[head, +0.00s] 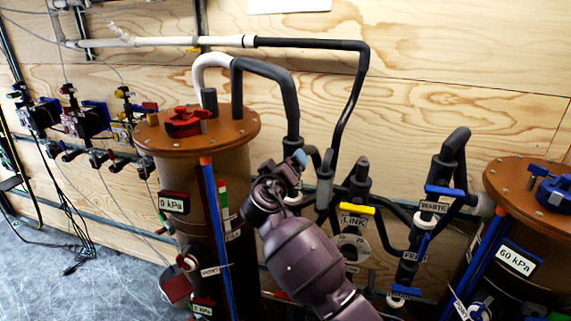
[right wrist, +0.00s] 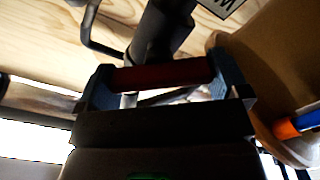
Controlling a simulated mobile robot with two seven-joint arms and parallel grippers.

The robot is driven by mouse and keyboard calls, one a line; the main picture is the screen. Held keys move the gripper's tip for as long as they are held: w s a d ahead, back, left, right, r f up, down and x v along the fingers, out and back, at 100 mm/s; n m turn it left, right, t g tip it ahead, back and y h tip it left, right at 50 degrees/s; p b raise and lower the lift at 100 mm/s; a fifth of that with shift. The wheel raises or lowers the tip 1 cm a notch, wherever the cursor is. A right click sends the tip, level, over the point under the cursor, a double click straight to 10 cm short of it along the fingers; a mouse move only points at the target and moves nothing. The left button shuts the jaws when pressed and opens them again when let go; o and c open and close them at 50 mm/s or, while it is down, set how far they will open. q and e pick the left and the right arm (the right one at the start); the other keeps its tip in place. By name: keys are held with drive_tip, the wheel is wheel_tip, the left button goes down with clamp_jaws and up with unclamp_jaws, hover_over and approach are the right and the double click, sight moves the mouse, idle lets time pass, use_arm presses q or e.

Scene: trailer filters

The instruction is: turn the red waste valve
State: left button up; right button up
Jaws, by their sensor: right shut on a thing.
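The red waste valve handle (right wrist: 160,76) shows in the right wrist view as a dark red bar lying across between the two fingers of my right gripper (right wrist: 166,80). The gripper is shut on it. A dark pipe (right wrist: 165,30) rises just behind the handle. In the head view my right arm reaches up from the bottom, and its gripper (head: 292,168) is beside the left brown filter tank (head: 240,185). There the gripper and arm hide the red handle. My left gripper is in neither view.
A yellow-handled LINK valve (head: 357,210) and a blue-handled WASTE valve (head: 445,191) stand right of my arm among dark pipes. A second brown tank (head: 530,225) is at the right edge. Cables lie on the grey floor at left.

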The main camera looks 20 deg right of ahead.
drive_tip(key=shift+n, duration=0.6)
drive_tip(key=n+p, duration=0.1)
drive_tip(key=n, duration=0.1)
drive_tip(key=shift+n+p, duration=0.3)
drive_tip(key=shift+p, duration=0.05)
drive_tip(key=shift+f+n+p, duration=0.1)
drive_tip(key=shift+n+p, duration=0.25)
drive_tip(key=shift+n, duration=0.55)
drive_tip(key=shift+a+f+n+p, duration=0.1)
drive_tip(key=shift+n+p, duration=0.2)
drive_tip(key=shift+n, duration=0.9)
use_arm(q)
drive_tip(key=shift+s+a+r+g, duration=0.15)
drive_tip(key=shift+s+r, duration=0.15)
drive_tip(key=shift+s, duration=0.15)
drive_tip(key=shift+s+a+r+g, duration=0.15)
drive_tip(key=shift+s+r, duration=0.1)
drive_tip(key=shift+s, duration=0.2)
use_arm(e)
drive_tip(key=shift+n, duration=1.1)
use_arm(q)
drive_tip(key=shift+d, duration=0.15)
use_arm(e)
drive_tip(key=o, duration=0.6)
drive_tip(key=shift+c, duration=0.2)
